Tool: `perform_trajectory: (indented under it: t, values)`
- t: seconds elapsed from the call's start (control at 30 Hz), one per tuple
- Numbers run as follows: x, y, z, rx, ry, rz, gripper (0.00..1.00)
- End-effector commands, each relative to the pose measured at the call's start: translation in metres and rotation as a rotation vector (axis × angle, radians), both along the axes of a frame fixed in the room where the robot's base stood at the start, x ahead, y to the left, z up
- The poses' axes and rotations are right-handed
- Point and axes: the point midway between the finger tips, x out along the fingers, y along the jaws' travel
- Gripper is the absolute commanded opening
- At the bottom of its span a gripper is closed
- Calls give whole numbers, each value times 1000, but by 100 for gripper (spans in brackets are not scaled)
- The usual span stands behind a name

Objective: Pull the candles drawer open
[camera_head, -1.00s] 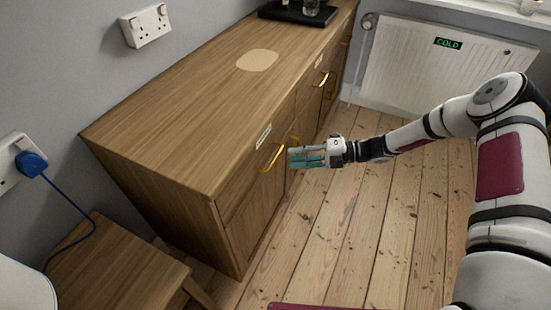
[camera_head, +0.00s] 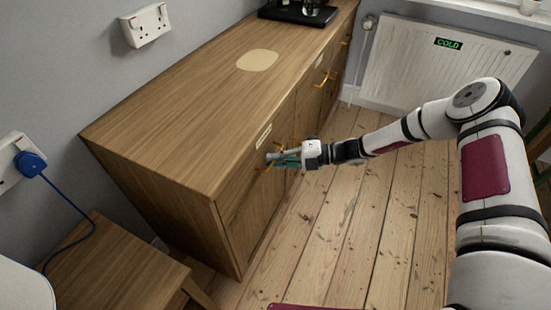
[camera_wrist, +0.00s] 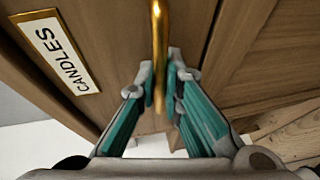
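The candles drawer (camera_head: 240,176) is the near top drawer of the wooden sideboard, and its front looks flush with the cabinet. Its label reads CANDLES in the wrist view (camera_wrist: 62,55) and shows as a small pale plate in the head view (camera_head: 263,136). Its brass handle (camera_wrist: 158,25) runs down between my fingertips in the wrist view. My gripper (camera_head: 271,160) is at this handle and hides most of it in the head view. The grey-tipped fingers with teal pads (camera_wrist: 163,95) are close together, one on each side of the bar, and look shut on it.
The sideboard top (camera_head: 200,105) has a pale oval patch (camera_head: 258,60) and a black tray (camera_head: 298,13). More brass handles (camera_head: 322,82) lie farther along. A small wooden table (camera_head: 120,265) stands at lower left. A radiator (camera_head: 440,70) is behind. Floorboards (camera_head: 340,220) are clear.

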Motion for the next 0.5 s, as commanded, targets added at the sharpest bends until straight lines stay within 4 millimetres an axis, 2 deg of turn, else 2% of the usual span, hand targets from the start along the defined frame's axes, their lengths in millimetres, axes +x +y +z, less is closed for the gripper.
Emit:
perform_trajectory:
  t: [0.3, 0.5]
  values:
    - [-1, -3, 0, 0, 2, -1, 0]
    - [-8, -23, 0, -1, 3, -2, 0]
